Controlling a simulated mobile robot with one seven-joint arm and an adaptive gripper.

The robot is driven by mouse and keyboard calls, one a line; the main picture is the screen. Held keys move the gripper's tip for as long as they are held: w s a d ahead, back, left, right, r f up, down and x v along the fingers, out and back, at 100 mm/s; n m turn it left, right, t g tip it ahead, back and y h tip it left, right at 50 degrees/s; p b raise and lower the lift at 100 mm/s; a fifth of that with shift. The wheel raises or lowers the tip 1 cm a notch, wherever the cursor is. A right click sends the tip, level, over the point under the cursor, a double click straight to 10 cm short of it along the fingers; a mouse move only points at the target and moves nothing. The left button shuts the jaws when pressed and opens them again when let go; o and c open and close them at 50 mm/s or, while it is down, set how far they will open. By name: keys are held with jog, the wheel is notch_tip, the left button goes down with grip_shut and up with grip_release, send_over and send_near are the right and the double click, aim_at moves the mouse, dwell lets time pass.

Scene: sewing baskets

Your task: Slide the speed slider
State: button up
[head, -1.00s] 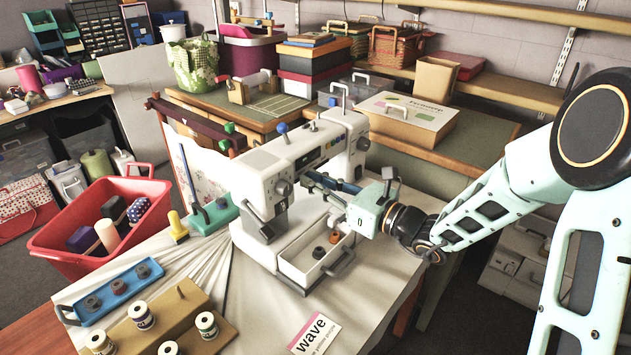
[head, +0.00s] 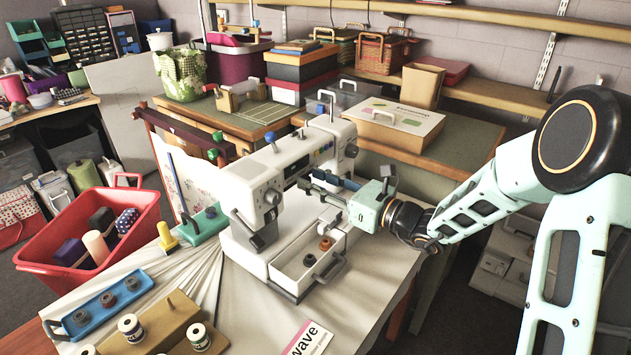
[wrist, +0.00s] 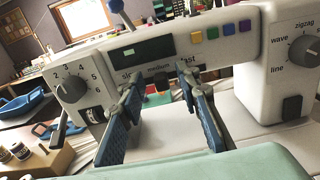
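The white sewing machine (head: 262,185) stands on the cloth-covered table. In the wrist view its front panel (wrist: 215,50) carries a slider scale marked from slow through medium to fast, under a dark display (wrist: 142,48). Nothing is held. In the head view my gripper (head: 308,184) reaches in from the right, in front of the machine; whether a finger touches the knob cannot be told.
A numbered dial (wrist: 70,88) and a zigzag/wave/line dial (wrist: 306,50) flank the panel. Coloured buttons (wrist: 212,32) sit right of the display. An open drawer (head: 335,265) with bobbins lies below my gripper. A red basket (head: 60,240) stands left.

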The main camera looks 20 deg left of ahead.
jog(key=v, duration=1.2)
jog(key=shift+w, duration=0.1)
